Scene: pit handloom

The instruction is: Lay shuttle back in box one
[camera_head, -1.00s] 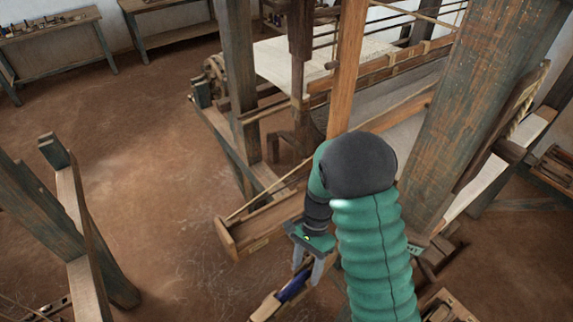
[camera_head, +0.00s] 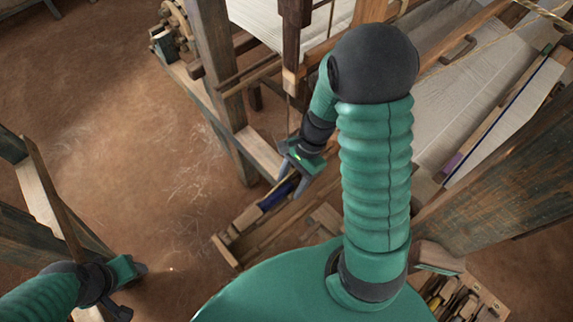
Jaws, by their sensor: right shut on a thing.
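The shuttle (camera_head: 249,217), a slim wooden piece with blue thread (camera_head: 272,198) in its middle, is in my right gripper (camera_head: 289,189). The gripper's fingers are shut on it near its right end. The shuttle slants down to the left, along the far side of a long open wooden box (camera_head: 225,250), which I take for box one. I cannot tell whether the shuttle touches the box or hangs above it. My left gripper (camera_head: 125,292) is low at the left, away from the shuttle; its fingers are too dark to read.
Loom posts (camera_head: 220,75) stand beyond my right arm, with white warp cloth (camera_head: 275,22) behind. A thick beam (camera_head: 510,185) crosses at the right. A tray of wooden pieces (camera_head: 465,300) lies at the lower right.

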